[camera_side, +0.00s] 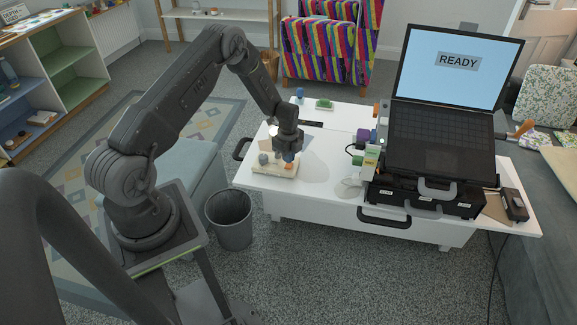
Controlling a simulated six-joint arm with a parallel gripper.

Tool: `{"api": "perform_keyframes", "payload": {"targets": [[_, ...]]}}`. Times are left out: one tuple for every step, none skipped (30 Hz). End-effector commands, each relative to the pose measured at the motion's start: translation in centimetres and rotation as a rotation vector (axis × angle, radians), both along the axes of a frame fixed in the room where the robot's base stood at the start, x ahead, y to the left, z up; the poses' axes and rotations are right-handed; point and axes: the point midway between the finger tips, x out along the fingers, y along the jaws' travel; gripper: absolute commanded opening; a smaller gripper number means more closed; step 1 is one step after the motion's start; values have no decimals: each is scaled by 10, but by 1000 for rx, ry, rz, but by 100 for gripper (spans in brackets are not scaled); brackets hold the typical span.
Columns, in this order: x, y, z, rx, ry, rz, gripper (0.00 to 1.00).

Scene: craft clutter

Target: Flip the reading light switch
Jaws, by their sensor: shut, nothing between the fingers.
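My gripper (288,154) points down over the near left part of the white table. It is shut and holds nothing. Just under it sits a small cream block (268,170) with a grey-blue rounded piece (263,159) on its left side. A blue patch shows at the fingertips; I cannot tell whether it belongs to the gripper or to a part on the block. The fingertips are at or just above the block's right part; contact cannot be told. No label marks a reading light switch, and a switch lever is too small to make out.
A laptop (440,140) reading "READY" stands on a black case (425,198) at the table's right. Small clutter, including a purple-and-green item (363,137), lies left of it. The white table (335,150) has free room right of my gripper. A wastebasket (230,218) stands below.

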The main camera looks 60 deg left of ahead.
Motion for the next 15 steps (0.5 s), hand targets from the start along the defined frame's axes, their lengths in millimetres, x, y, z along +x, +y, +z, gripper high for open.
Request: {"api": "perform_keyframes", "payload": {"targets": [[0, 0, -1, 0, 0, 0, 0], [0, 0, -1, 0, 0, 0, 0], [0, 0, -2, 0, 0, 0, 0], [0, 0, -3, 0, 0, 0, 0], [0, 0, -3, 0, 0, 0, 0], [0, 0, -3, 0, 0, 0, 0], [0, 0, -4, 0, 0, 0, 0], [0, 0, -4, 0, 0, 0, 0], [0, 0, -5, 0, 0, 0, 0], [0, 0, -5, 0, 0, 0, 0], [0, 0, -6, 0, 0, 0, 0], [0, 0, -6, 0, 0, 0, 0], [0, 0, -7, 0, -1, 0, 0], [0, 0, -7, 0, -1, 0, 0], [0, 0, -7, 0, -1, 0, 0]]}}
